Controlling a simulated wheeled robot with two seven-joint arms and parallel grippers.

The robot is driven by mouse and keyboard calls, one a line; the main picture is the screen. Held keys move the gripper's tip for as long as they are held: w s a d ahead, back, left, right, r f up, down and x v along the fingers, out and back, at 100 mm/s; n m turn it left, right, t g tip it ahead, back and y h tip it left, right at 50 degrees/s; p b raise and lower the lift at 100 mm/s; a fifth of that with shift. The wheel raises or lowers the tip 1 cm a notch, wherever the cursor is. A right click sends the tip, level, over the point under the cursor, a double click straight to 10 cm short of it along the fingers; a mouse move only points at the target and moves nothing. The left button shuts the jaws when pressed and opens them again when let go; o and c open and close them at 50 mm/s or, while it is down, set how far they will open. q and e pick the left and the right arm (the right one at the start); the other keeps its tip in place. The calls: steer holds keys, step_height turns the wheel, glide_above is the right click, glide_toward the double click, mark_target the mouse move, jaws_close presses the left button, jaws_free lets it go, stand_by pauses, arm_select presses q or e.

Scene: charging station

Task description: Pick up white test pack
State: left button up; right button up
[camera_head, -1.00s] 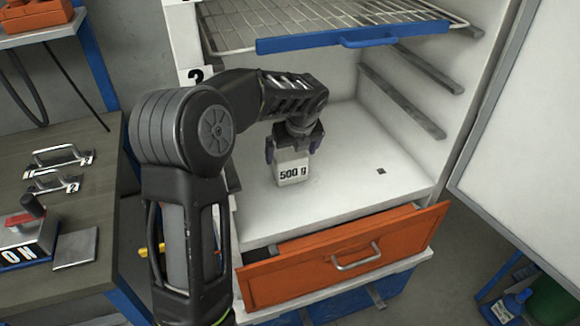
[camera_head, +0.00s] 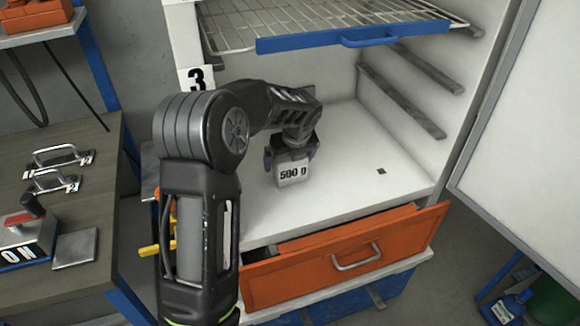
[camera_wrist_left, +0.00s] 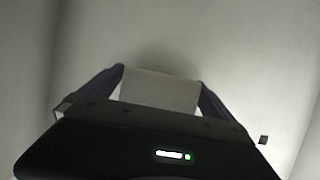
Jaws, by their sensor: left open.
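The white test pack (camera_head: 292,175), marked 500 g, stands on the white floor of the open cabinet in the head view. My left gripper (camera_head: 290,160) is over its top, pointing down, with its fingers at either side of the pack. In the left wrist view the pack (camera_wrist_left: 160,90) shows as a pale block between the two dark fingers of my left gripper (camera_wrist_left: 161,85). The gripper is open around it. Whether a finger touches the pack cannot be told. My right gripper is not in view.
A wire shelf with a blue front (camera_head: 352,37) hangs above the arm. An orange drawer (camera_head: 300,275) stands partly open below the cabinet floor. The white door (camera_head: 525,150) is open at the right. A workbench (camera_head: 85,215) with metal handles is at the left.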

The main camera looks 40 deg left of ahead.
arm_select(q)
steer(key=shift+c, duration=0.2)
steer(key=c, duration=1.9)
steer(key=shift+w+r, duration=0.1)
steer(key=shift+r, duration=0.05)
steer(key=shift+w+d+r, duration=0.1)
steer(key=shift+w+r, duration=0.05)
steer(key=shift+r, duration=0.25)
step_height(320, 180, up, 6)
steer(key=shift+w+d+r+p, duration=0.1)
steer(key=shift+w+r+p, duration=0.05)
steer(key=shift+p, duration=0.2)
steer(key=w+d+p, duration=0.3)
steer(key=w+d, duration=0.8)
steer(key=w, duration=0.4)
steer(key=shift+w, duration=0.35)
